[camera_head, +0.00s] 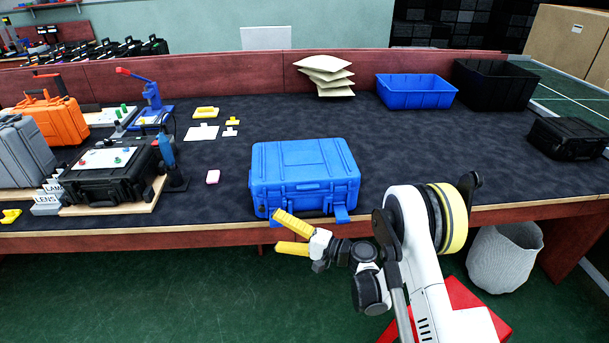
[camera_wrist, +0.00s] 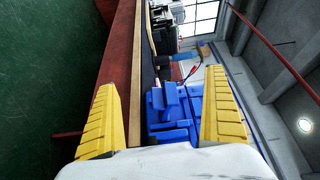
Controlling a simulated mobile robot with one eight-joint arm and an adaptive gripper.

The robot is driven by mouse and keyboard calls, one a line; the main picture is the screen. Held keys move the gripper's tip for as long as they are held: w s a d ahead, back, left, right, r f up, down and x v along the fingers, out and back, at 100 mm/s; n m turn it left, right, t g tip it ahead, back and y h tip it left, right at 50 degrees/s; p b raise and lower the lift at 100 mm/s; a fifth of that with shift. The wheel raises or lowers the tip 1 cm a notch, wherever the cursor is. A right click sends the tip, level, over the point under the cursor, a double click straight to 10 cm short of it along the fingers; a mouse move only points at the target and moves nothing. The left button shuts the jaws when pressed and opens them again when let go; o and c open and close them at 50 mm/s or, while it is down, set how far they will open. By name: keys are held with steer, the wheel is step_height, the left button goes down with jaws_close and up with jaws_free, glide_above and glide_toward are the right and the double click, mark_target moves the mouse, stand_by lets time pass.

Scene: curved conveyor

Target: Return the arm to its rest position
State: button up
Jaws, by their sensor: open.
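My gripper (camera_head: 283,233) has yellow fingers and is open and empty. In the head view it is in front of the table's front edge, just below the front of a closed blue case (camera_head: 305,170). The fingers appear apart from the case. In the wrist view my gripper (camera_wrist: 165,120) has its two yellow fingers spread wide, with parts of the blue case (camera_wrist: 168,105) showing between them. My white arm reaches in from the lower right of the head view, bent at its joints.
The dark-topped table (camera_head: 400,140) holds a blue bin (camera_head: 415,92), a black bin (camera_head: 495,85), stacked pouches (camera_head: 325,75) and a black case (camera_head: 568,138). Orange (camera_head: 52,120) and black (camera_head: 110,178) cases stand left. A wastebasket (camera_head: 503,257) stands below right. Green floor in front is open.

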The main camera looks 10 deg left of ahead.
steer(key=shift+s+d, duration=0.15)
steer(key=shift+s, duration=0.1)
steer(key=w+d+r+h, duration=0.2)
steer(key=d+r+h, duration=0.25)
steer(key=r, duration=0.55)
steer(key=s+d+r+n+t+h, duration=0.1)
steer(key=s+d+r+h, duration=0.15)
steer(key=d+r, duration=0.2)
steer(key=s+d+r+h, duration=0.1)
steer(key=s+d+r, duration=0.2)
steer(key=d, duration=0.2)
steer(key=s+d+r+n+t+h, duration=0.1)
steer(key=s+d+h, duration=0.8)
steer(key=s+d, duration=1.3)
steer(key=shift+r+n+t, duration=0.3)
steer(key=shift+r+n, duration=0.1)
steer(key=shift+r, duration=0.1)
steer(key=shift+w, duration=0.1)
